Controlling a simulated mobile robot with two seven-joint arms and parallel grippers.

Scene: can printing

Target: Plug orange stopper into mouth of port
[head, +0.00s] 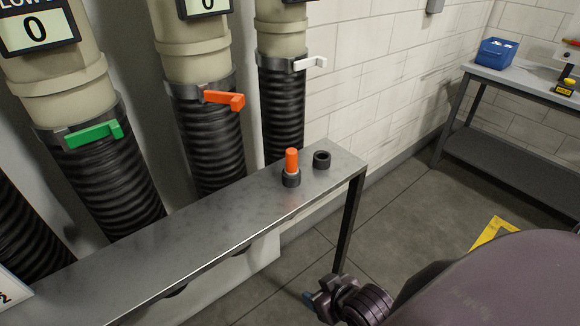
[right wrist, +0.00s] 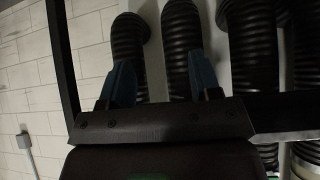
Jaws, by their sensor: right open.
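The orange stopper (head: 291,160) stands upright in the head view. Its lower end is inside a dark ring-shaped port (head: 291,179) on the narrow metal bench; how deep it sits is hidden. A second dark ring (head: 322,159) beside it to the right has an empty mouth. My right gripper (head: 310,298) is low in front of the bench's right leg, below the bench top and apart from the stopper. In the right wrist view its two blue fingers (right wrist: 162,82) are spread with nothing between them. My left gripper is not in view.
The metal bench (head: 210,225) runs along ribbed black hoses (head: 205,145) with green, orange and white levers. A side table (head: 520,85) with a blue bin (head: 496,53) stands at the far right. The floor (head: 400,200) between them is clear.

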